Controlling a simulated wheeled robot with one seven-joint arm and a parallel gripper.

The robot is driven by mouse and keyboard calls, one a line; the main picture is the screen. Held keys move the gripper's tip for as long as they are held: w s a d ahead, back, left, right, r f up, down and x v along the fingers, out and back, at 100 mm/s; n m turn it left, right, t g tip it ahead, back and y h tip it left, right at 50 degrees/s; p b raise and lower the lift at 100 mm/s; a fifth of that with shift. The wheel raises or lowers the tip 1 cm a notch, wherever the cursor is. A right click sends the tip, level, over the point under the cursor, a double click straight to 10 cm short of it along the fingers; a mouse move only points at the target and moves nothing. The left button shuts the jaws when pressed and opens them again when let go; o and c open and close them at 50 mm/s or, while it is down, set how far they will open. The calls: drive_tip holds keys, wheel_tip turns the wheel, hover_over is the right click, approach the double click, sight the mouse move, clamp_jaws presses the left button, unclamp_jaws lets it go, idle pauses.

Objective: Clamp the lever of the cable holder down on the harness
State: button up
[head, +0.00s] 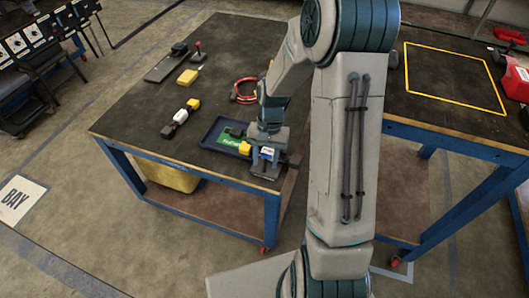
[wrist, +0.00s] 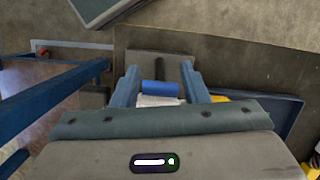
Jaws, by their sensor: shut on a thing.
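My gripper (head: 266,160) points down at the front right corner of the dark workbench, beside the blue tray. In the wrist view, my gripper's two blue fingers (wrist: 160,80) stand on either side of a blue and white piece (wrist: 160,88), a blue roller-like part with a white part below it. The gripper is shut on this piece. A dark grey plate (wrist: 150,64) lies beyond it. I cannot tell whether the held piece is the lever of the cable holder. The harness is not clearly seen; my arm and gripper hide much of this spot.
A red cable loop (head: 236,97) lies behind. Small yellow, white and black parts (head: 181,116) lie left. A second bench (head: 445,75) with a yellow outline stands right.

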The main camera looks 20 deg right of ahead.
drive_tip(key=shift+w+d+f+g+y+p, duration=0.25)
drive_tip(key=shift+g+y+p, duration=0.2)
drive_tip(key=shift+g+p, duration=0.25)
drive_tip(key=shift+w+d+g+y+p, duration=0.15)
drive_tip(key=shift+w+g+y+p, duration=0.15)
drive_tip(key=shift+g+y+p, duration=0.25)
drive_tip(key=o, duration=0.9)
drive_tip(key=shift+o, duration=0.2)
drive_tip(key=p+v, duration=0.1)
drive_tip(key=v, duration=1.2)
drive_tip(key=shift+w+r, duration=0.3)
drive_tip(key=shift+w, duration=0.05)
